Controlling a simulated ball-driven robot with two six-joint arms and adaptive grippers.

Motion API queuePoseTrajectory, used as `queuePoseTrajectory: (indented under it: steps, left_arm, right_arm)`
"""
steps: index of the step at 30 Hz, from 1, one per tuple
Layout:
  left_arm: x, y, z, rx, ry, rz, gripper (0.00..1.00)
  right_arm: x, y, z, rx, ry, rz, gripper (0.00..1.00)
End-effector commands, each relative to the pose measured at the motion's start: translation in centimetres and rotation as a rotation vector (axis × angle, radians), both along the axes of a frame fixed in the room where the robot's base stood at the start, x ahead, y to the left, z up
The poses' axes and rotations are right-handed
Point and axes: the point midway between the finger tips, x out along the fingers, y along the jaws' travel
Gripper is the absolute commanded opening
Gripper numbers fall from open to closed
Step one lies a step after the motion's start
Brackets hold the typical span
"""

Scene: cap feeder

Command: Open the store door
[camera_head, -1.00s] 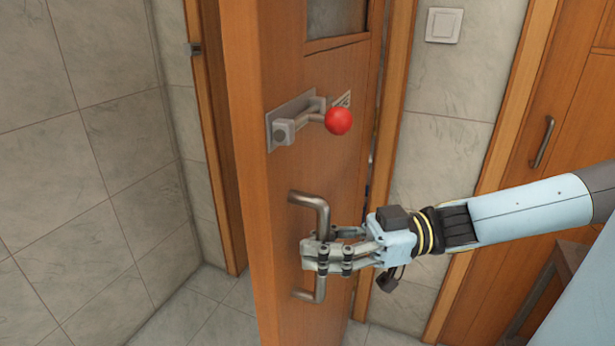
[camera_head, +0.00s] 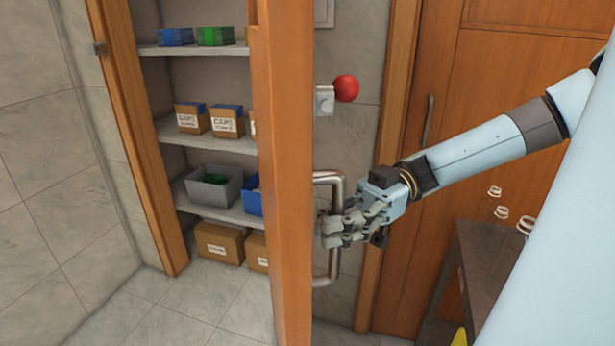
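The wooden store door (camera_head: 283,170) stands partly open and shows nearly edge-on in the head view. A metal pull handle (camera_head: 336,190) is on its right face. A latch with a red ball knob (camera_head: 346,88) sits above the handle. My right gripper (camera_head: 334,228) is at the handle, its fingers around the upright bar and apparently closed on it; the far side of the fingers is hidden. The door frame (camera_head: 143,150) stands to the left of the opening. My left gripper is not in view.
Shelves (camera_head: 205,130) inside the store hold boxes marked CAPS (camera_head: 227,122), a grey bin (camera_head: 213,188) and cartons (camera_head: 220,243). Another wooden door (camera_head: 470,90) is at the right. The tiled floor before the opening is clear.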

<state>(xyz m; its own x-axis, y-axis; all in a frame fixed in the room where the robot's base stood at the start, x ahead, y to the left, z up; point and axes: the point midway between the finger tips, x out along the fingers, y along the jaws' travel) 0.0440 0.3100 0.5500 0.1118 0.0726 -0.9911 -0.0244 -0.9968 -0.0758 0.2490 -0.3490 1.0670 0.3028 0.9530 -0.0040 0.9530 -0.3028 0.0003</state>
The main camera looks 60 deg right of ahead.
Motion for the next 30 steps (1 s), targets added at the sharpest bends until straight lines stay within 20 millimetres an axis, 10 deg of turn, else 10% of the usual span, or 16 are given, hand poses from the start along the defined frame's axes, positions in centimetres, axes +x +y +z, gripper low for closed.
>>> queuePoseTrajectory:
  steps: [20, 30]
  left_arm:
    - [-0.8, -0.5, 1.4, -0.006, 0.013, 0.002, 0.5]
    - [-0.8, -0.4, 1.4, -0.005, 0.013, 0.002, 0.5]
  right_arm:
    - [-1.7, -2.1, 0.2, -0.001, -0.003, -0.014, 0.0]
    - [-1.9, -2.0, 0.2, 0.001, -0.001, -0.009, 0.4]
